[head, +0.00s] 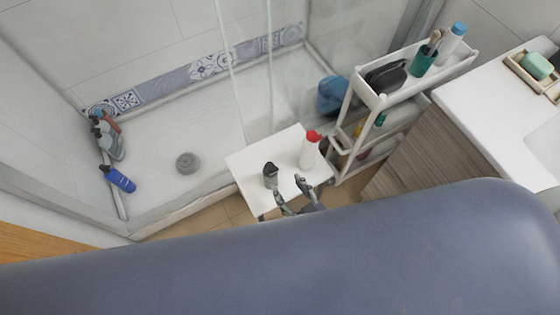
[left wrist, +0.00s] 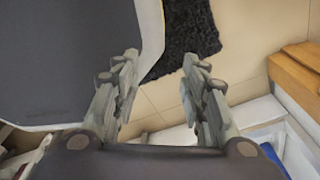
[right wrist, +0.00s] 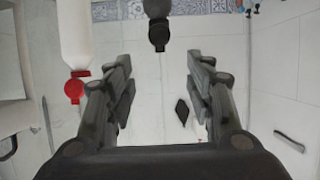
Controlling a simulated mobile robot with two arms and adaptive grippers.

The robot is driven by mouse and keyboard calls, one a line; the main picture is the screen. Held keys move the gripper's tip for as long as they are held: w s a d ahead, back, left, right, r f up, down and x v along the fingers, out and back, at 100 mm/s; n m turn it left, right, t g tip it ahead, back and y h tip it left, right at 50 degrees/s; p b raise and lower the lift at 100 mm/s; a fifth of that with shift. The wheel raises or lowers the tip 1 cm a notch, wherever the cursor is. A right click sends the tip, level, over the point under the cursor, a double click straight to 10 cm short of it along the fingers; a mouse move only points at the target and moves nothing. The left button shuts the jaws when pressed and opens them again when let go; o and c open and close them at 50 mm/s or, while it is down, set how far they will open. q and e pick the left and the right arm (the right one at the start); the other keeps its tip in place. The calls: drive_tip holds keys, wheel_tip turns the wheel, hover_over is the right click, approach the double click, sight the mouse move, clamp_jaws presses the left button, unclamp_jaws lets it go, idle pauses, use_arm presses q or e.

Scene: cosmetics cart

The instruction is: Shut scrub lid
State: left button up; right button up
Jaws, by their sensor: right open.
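A white bottle (head: 308,155) with a red top (head: 313,136) stands on a small white table (head: 250,155). A dark grey bottle (head: 271,177) stands to its left. Nothing readable marks either as the scrub, and I cannot tell whether a lid is open. My right gripper (head: 291,194) is open and empty at the table's near side, close to both bottles. In the right wrist view the white bottle (right wrist: 77,35) is at the left and the dark bottle (right wrist: 157,28) is at the top middle, apart from the fingers. My left gripper (left wrist: 158,85) is open and empty, over the floor.
A white shelf cart (head: 395,95) holding toiletries stands right of the table, beside a counter (head: 490,95). Behind the table is a glass shower screen (head: 250,75). Several bottles, one blue (head: 118,178), lie or stand at the shower's left edge. A black mat (left wrist: 188,35) lies on the floor.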

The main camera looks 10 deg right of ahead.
sight(274, 169)
drive_tip(key=x, duration=0.9)
drive_tip(key=shift+w+f+b, duration=0.15)
drive_tip(key=shift+f+b, duration=0.05)
drive_tip(key=shift+b, duration=0.15)
drive_tip(key=shift+w+a+f, duration=0.15)
drive_tip(key=shift+w, duration=0.2)
use_arm(q)
drive_tip(key=shift+s+f, duration=0.35)
drive_tip(key=shift+s, duration=0.25)
use_arm(e)
drive_tip(key=c, duration=1.1)
